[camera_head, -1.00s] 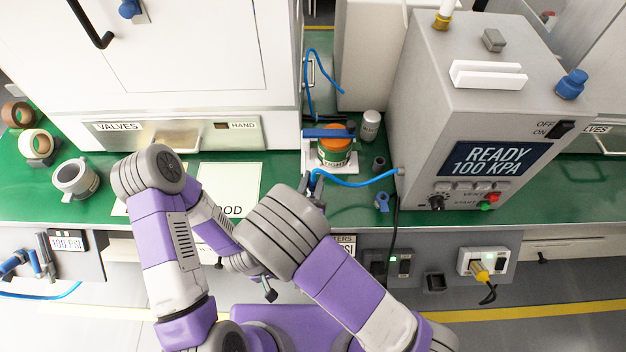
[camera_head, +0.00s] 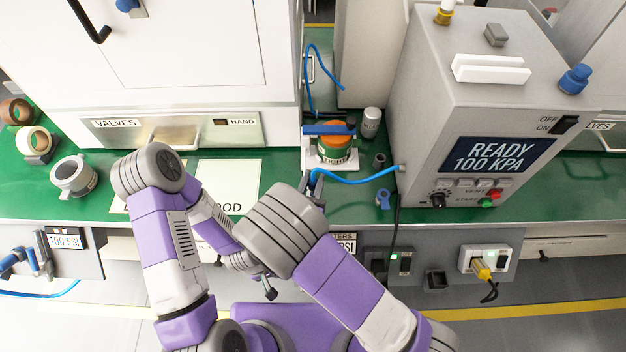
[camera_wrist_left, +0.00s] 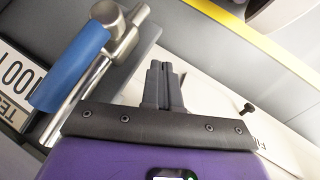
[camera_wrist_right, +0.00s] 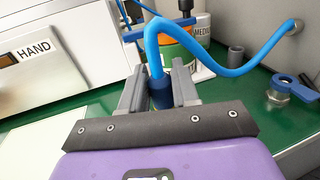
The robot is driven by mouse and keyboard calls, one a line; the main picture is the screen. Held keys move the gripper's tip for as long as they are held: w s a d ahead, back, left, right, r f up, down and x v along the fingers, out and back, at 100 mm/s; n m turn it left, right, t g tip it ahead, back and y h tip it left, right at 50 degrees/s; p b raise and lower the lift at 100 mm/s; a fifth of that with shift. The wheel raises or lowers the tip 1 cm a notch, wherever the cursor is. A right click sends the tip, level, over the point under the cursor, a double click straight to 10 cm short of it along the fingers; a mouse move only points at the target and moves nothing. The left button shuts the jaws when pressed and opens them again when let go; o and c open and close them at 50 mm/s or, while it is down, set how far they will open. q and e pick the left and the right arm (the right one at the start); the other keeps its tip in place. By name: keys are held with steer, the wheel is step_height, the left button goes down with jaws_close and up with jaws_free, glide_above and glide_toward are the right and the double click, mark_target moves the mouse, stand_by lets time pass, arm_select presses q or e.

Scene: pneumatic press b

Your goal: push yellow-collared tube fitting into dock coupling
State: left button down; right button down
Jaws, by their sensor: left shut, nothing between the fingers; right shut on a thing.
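My right gripper (camera_wrist_right: 160,88) is shut on a dark blue tube fitting (camera_wrist_right: 161,97). It holds the fitting above the green bench's front edge. A bright blue tube (camera_head: 352,180) rises from the fitting and runs right to a port on the grey press box. My left gripper (camera_wrist_left: 162,78) is shut and empty, near the bench's front panel. I cannot tell which part is the dock coupling.
An orange and green can (camera_head: 335,146) stands just behind the right gripper, with a grey cup (camera_head: 378,160) and a blue-handled valve (camera_head: 383,199) to its right. The grey press box (camera_head: 430,110) reads READY 100 KPA. A blue-handled metal fitting (camera_wrist_left: 75,72) is left of the left gripper.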

steer(key=shift+f+b, duration=0.85)
steer(key=shift+f, duration=0.4)
steer(key=c, duration=0.8)
jaws_free()
steer(key=shift+o, duration=0.2)
